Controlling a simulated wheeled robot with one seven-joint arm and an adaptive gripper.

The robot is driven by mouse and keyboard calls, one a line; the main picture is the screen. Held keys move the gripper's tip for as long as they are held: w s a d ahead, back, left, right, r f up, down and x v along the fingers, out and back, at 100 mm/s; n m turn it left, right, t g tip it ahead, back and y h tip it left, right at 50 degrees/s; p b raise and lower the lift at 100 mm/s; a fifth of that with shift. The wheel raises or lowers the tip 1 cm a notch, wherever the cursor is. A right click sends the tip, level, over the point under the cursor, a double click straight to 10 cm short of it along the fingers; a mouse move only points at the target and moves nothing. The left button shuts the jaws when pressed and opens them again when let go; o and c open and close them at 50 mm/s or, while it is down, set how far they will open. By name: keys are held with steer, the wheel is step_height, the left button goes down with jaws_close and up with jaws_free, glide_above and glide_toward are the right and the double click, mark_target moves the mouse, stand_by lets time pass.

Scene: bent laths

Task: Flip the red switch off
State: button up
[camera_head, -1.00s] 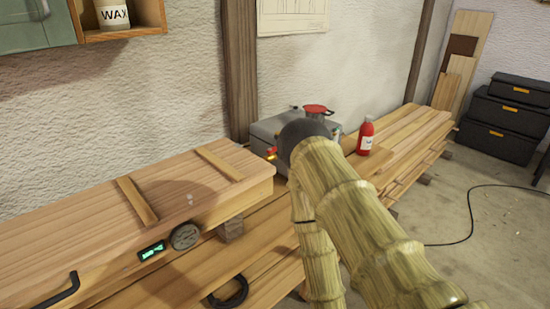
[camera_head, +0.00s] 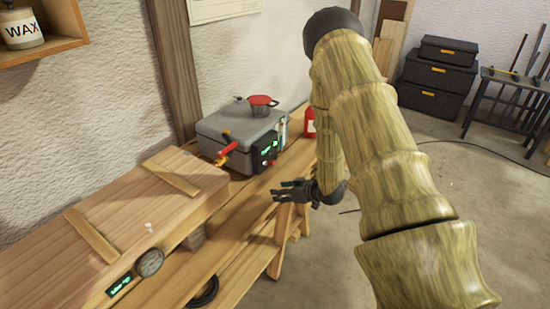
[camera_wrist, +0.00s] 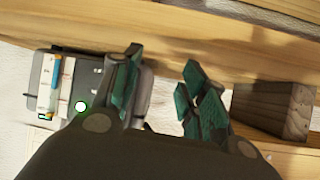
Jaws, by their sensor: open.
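The red switch (camera_head: 228,151) is a red lever on the front of a grey metal box (camera_head: 245,132). It sticks out at a slant, with an orange part close below it. I cannot tell which position it is set to. My gripper (camera_head: 277,191) is open and empty, in front of the box and to the right of and lower than the switch, apart from it. In the wrist view its dark green fingers (camera_wrist: 162,75) are spread. Part of the box with a black panel (camera_wrist: 88,80) shows left of them, and I cannot make out the red lever there.
A wooden workbench (camera_head: 232,212) carries the box. A red pot (camera_head: 262,103) stands on the box, and a dark panel with a green display (camera_head: 267,150) is on its front. A red bottle (camera_head: 310,122) stands behind my arm. A wooden chest (camera_head: 130,208) lies at left.

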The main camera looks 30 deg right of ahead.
steer(key=n+t+y, duration=0.2)
glide_toward(274, 162)
steer(key=p+x, duration=0.3)
steer(key=x, duration=0.6)
steer(key=shift+w+a+f, duration=0.1)
steer(key=shift+w+a, duration=0.1)
steer(key=shift+w, duration=0.15)
jaws_close()
